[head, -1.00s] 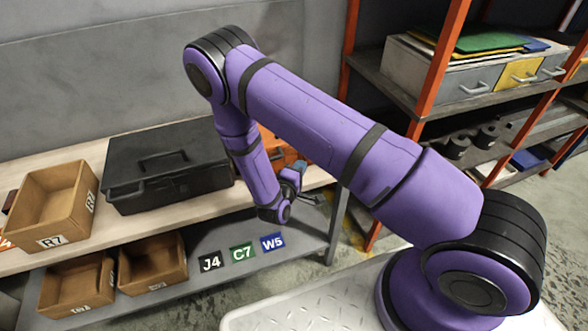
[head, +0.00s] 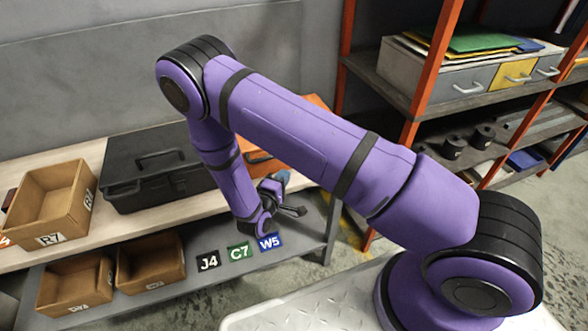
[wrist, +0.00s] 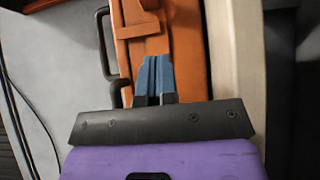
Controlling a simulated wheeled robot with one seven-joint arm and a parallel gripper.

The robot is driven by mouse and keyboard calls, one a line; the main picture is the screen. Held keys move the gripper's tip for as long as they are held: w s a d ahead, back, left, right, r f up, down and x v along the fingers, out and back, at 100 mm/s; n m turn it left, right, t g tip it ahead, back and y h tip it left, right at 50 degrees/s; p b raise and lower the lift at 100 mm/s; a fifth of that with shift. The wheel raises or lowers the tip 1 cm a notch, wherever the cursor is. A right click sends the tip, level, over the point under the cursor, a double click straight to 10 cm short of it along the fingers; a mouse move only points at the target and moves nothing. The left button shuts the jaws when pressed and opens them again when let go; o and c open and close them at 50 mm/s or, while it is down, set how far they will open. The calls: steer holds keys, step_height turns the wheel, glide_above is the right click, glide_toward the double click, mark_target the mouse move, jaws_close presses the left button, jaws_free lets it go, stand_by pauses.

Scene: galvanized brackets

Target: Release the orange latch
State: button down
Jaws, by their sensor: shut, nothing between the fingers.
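An orange case (head: 262,166) sits on the bench, mostly hidden behind my arm in the head view. In the wrist view the orange case (wrist: 188,45) runs up the picture, with a raised orange latch (wrist: 137,48) on its face near the top. My gripper (wrist: 154,60) is shut and empty, its blue fingertips together just below the latch. Whether they touch the latch or the case cannot be told. In the head view my gripper (head: 284,177) is at the front of the orange case.
A black toolbox (head: 155,165) stands left of the orange case. A cardboard bin (head: 48,205) is at the far left, and two more are on the shelf below. A dark handle (wrist: 104,45) shows beside the orange case. An orange-posted rack (head: 425,90) stands at right.

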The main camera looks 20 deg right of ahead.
steer(key=v, duration=0.6)
stand_by(0.4)
steer(key=s+d+r+m+g, duration=0.1)
steer(key=d+r+m+g, duration=0.25)
steer(key=r, duration=0.65)
steer(key=s+d+r+m+g+y, duration=0.1)
steer(key=s+d+r+m+g, duration=0.1)
steer(key=d+r+g, duration=0.5)
steer(key=s+d+r+m+g, duration=0.1)
steer(key=d+r+m+g, duration=0.15)
steer(key=r, duration=0.95)
steer(key=s+d+r+m+t+y, duration=0.1)
steer(key=s+r+t+y, duration=0.4)
steer(key=s+r+y, duration=0.6)
steer(key=shift+s+d+r+t+y, duration=0.2)
steer(key=shift+s+r+t+y, duration=0.15)
steer(key=shift+s+r, duration=3.75)
steer(key=shift+s+f, duration=0.4)
steer(key=shift+f, duration=0.1)
